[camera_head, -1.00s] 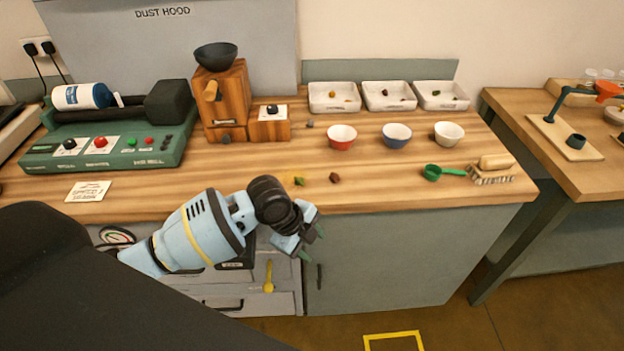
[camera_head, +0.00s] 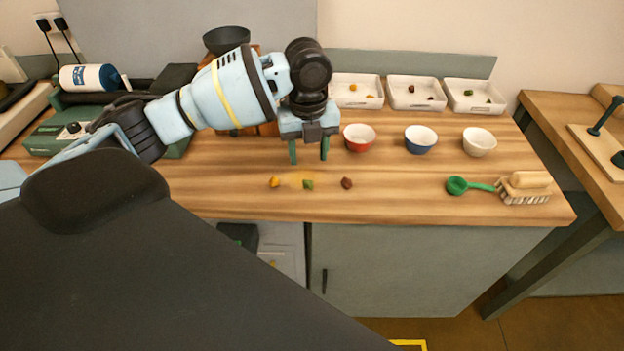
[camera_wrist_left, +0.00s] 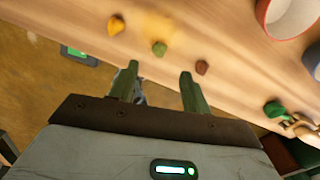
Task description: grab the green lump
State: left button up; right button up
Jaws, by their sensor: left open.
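The green lump (camera_head: 308,184) lies on the wooden worktop near its front edge, between a yellow lump (camera_head: 274,182) and a dark red lump (camera_head: 347,183). My left gripper (camera_head: 308,160) is open and empty, fingers pointing down, above the worktop over the green lump's area. In the left wrist view the green lump (camera_wrist_left: 159,48) lies beyond the fingertips of the left gripper (camera_wrist_left: 158,78), roughly centred between them and apart from them. The yellow lump (camera_wrist_left: 116,25) and dark red lump (camera_wrist_left: 202,67) flank it. My right gripper is not in view.
A red bowl (camera_head: 359,138), a blue bowl (camera_head: 420,139) and a white bowl (camera_head: 479,142) stand to the right. A green scoop (camera_head: 457,186) and a brush (camera_head: 525,188) lie further right. White trays (camera_head: 357,103) stand behind.

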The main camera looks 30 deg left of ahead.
aim_at(308, 184)
pick_arm(q)
notch_tip(308, 184, down, 2)
jog(key=shift+w+f, duration=0.15)
jog(key=shift+f, duration=0.3)
jog(key=f, duration=0.4)
jog(key=shift+s+f, duration=0.15)
jog(key=shift+s, duration=0.1)
jog(key=shift+f, duration=0.35)
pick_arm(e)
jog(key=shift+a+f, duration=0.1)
pick_arm(q)
grip_shut()
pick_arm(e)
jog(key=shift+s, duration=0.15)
pick_arm(q)
jog(key=shift+r, duration=0.1)
